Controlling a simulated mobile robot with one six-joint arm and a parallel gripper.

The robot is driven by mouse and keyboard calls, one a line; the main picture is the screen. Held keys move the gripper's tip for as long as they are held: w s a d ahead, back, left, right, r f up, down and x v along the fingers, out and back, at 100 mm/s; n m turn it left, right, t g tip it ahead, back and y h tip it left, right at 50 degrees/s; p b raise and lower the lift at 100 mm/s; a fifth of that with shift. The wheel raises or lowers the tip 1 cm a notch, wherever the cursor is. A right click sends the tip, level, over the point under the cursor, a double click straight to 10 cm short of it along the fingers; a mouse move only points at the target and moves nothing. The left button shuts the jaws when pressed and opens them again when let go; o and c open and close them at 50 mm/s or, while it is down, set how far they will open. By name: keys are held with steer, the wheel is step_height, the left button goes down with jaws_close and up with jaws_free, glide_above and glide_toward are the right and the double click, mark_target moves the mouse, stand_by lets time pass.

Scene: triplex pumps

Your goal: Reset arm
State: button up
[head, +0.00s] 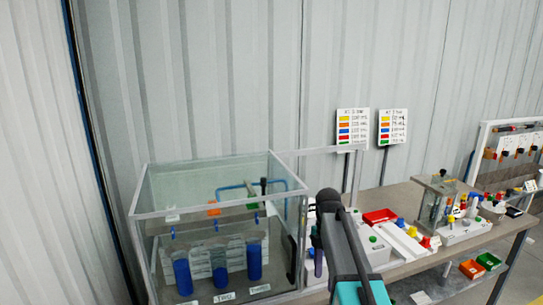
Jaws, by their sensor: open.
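My arm rises from the bottom edge right of centre, with a grey link, a turquoise section and a dark rounded joint at its top. The joint stands in front of the table, just right of the glass case (140,215). I cannot make out my gripper's fingers in this view. Inside the case are blue-filled cylinders, the left one (182,275), the middle one (220,277) and the right one (255,262). White labels stand at their feet, one reading "TWO" and one "THREE".
The workbench (405,195) runs to the right, holding a red tray (380,216), white blocks with coloured knobs and a small glass box (433,205). Two colour-chart signs (353,128) (393,127) stand behind. Red (471,269) and green (489,261) bins sit lower right. A corrugated wall closes the back.

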steer(key=s+f+m+g+b, duration=0.1)
steer(key=s+f, duration=0.5)
steer(key=f, duration=0.5)
steer(key=s+f+m+g+b, duration=0.15)
steer(key=s+f, duration=0.35)
steer(key=f, duration=0.5)
steer(key=s+f+m+g+b, duration=0.1)
steer(key=s+f+b, duration=0.1)
steer(key=s+f, duration=0.65)
steer(key=s+f+m+b, duration=0.3)
steer(key=s+f+m, duration=1.5)
steer(key=f, duration=0.4)
steer(key=shift+s+f, duration=0.35)
steer(key=shift+s, duration=0.2)
